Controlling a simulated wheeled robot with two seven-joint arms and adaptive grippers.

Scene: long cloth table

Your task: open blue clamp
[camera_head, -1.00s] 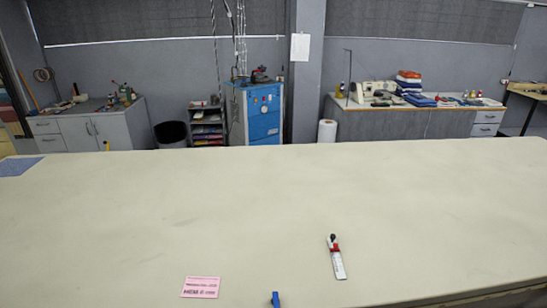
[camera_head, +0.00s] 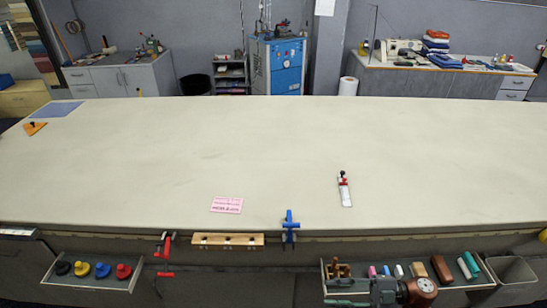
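The blue clamp (camera_head: 290,226) is on the front edge of the cloth table (camera_head: 150,160), near the middle. Its upper part rises above the tabletop and its lower part hangs in front of the edge. Its jaw opening is too small to make out. My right gripper (camera_head: 330,292) is low at the bottom right, in front of the open right drawer, to the right of and below the clamp. Its two teal fingers point left and look apart, with nothing seen between them. My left gripper is not in view.
A red clamp (camera_head: 165,254) and a wooden strip (camera_head: 228,239) are at the table's front edge. The open left drawer (camera_head: 95,284) holds several coloured knobs. The right drawer (camera_head: 480,284) holds several blocks. A pink card (camera_head: 227,205) and a red-white tool (camera_head: 344,188) lie on the otherwise mostly clear table.

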